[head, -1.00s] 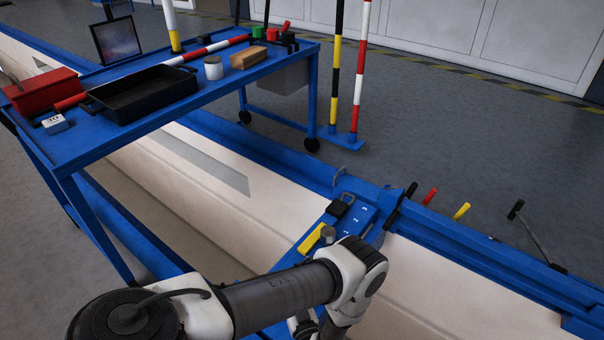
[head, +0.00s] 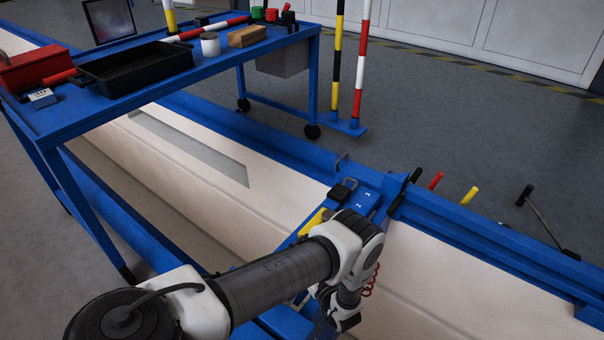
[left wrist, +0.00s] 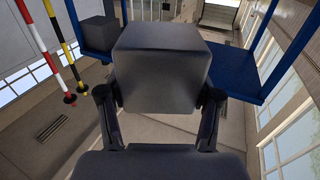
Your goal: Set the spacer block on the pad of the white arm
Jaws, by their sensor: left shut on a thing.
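My left gripper (left wrist: 160,98) is shut on the dark grey spacer block (left wrist: 160,65), with one finger at each side of the block. The block's broad face fills the middle of the left wrist view. In the head view my left arm comes in from the lower left, and its wrist hides the gripper and the block. I cannot make out the white arm or its pad in either view. My right gripper is not in view.
A blue carriage (head: 368,196) with numbers and a black lock (head: 343,190) sits at the blue rail (head: 470,225). Coloured handles stand along it. A blue table (head: 120,100) holds a black tray (head: 135,68). A grey box (head: 283,62) hangs beneath. Striped poles (head: 361,60) stand beyond.

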